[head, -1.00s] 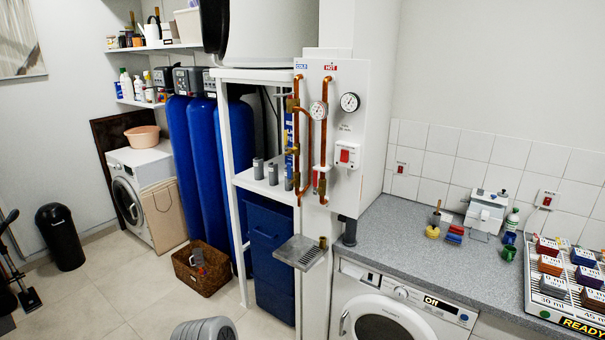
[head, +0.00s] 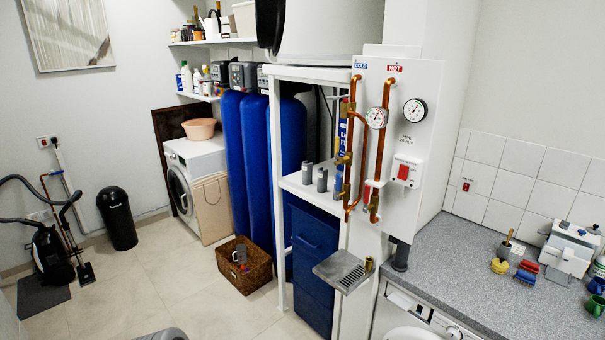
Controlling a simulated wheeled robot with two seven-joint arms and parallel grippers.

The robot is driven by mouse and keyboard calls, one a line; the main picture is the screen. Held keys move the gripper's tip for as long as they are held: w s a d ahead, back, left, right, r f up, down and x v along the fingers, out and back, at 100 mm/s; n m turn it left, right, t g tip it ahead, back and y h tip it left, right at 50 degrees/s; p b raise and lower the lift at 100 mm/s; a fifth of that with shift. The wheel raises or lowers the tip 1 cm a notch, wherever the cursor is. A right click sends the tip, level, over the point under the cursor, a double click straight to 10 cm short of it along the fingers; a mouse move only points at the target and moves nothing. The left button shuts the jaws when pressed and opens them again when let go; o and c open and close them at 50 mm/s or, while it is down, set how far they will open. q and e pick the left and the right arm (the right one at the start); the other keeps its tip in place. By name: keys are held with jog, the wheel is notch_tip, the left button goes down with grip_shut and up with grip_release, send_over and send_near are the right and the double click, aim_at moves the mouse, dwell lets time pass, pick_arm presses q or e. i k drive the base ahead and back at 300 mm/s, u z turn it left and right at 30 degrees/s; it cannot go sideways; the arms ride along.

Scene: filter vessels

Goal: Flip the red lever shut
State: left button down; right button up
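A white panel (head: 430,130) carries two copper pipes, under a blue COLD label and a red HOT label. A small red part that looks like the red lever (head: 367,192) sits low by the hot pipe (head: 385,130), beside a brass valve (head: 374,204). It is too small to tell its exact angle. A separate red switch (head: 404,172) sits on a white box to the right. Neither of my grippers shows in the head view.
A metal drip tray (head: 345,270) juts out below the pipes. A grey worktop (head: 460,270) lies to the right. Blue tanks (head: 284,140) and grey cylinders on a white shelf (head: 310,190) stand left. A wicker basket (head: 245,265) sits on the otherwise mostly clear floor (head: 150,275).

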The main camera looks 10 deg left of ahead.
aim_at(367, 191)
jog(key=u, duration=0.3)
jog(key=i, duration=0.8)
jog(key=z, duration=0.55)
jog(key=i, duration=0.5)
jog(key=z, duration=0.4)
